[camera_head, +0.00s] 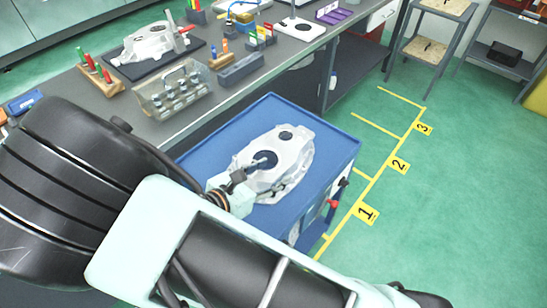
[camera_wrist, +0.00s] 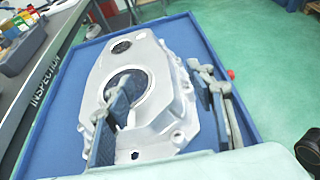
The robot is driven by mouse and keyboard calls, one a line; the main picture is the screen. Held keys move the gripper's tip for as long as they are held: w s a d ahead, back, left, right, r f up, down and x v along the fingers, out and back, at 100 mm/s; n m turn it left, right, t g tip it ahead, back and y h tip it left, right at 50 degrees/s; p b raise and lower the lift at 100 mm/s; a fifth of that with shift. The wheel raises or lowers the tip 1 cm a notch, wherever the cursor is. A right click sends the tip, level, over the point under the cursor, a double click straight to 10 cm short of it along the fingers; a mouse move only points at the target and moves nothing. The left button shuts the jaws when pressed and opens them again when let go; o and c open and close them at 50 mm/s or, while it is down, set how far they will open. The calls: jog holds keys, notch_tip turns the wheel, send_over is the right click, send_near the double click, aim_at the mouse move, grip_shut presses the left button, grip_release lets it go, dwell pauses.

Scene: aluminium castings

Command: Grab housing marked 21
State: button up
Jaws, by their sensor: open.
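A silver-grey aluminium housing (camera_head: 292,160) lies flat on the blue top of a cart. It has one large and one small round opening, and also shows in the wrist view (camera_wrist: 160,70). I cannot read a 21 on it. My gripper (camera_wrist: 168,108) is open over the housing's near part, with nothing held. In the wrist view the left finger overlaps the large bore, and the right finger is by the housing's right outer edge. Whether they touch the casting cannot be told. In the head view my gripper (camera_head: 252,172) hides the housing's left side.
A second casting (camera_head: 150,44) rests on a dark mat on the grey bench (camera_head: 190,110), among tool racks and a clear box (camera_head: 172,90). The blue cart (camera_head: 335,148) has a raised rim. Green floor (camera_head: 460,200) with yellow numbered markings is free at right.

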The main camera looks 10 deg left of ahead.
aim_at(286, 165)
jog(key=shift+f+x, duration=0.15)
jog(key=shift+x, duration=1.05)
jog(key=shift+f+x, duration=0.15)
jog(key=shift+x, duration=1)
jog(key=shift+s, duration=0.15)
grip_shut()
jog(key=shift+r, duration=0.15)
